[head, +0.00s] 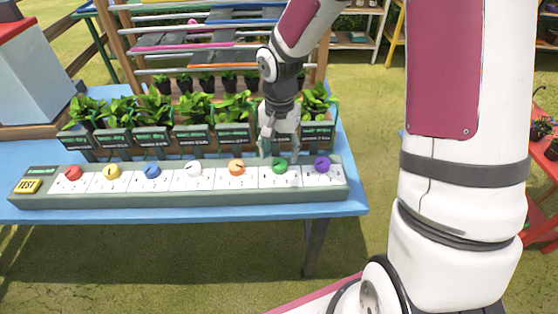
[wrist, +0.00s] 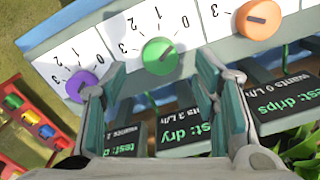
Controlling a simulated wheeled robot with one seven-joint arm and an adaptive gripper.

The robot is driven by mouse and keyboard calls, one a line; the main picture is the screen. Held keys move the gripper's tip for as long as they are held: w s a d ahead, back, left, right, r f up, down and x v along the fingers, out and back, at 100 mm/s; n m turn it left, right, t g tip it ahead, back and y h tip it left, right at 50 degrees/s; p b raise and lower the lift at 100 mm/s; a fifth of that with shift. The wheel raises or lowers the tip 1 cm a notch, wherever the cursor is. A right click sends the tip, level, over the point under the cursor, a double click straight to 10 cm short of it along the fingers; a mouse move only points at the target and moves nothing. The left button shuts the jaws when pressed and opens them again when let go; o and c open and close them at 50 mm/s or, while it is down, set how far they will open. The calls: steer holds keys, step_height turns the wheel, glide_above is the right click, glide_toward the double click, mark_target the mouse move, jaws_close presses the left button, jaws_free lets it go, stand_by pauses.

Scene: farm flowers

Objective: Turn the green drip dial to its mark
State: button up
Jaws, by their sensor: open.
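The green dial (head: 279,166) is second from the right on a long grey-green panel (head: 130,201). It also shows in the wrist view (wrist: 158,58), on a white plate numbered 0 to 3. Its dark pointer line slants up and right there, on the side of the 0. My gripper (head: 279,148) is open and empty above the back of the panel. In the wrist view its fingers (wrist: 162,66) stand either side of the green dial, apart from it. Below the dial there, a dark label (wrist: 185,128) reads "test: dry" and "wants 3 L/h".
The purple dial (head: 323,164) and orange dial (head: 235,167) flank the green one. White, blue, yellow and red dials continue left to a yellow TEST button (head: 27,187). Leafy planters (head: 195,136) stand behind the panel on the blue table (head: 180,214), with a slatted rack beyond.

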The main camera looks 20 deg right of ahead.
mark_target(280, 163)
steer(key=shift+f, duration=2.1)
steer(key=c, duration=1.2)
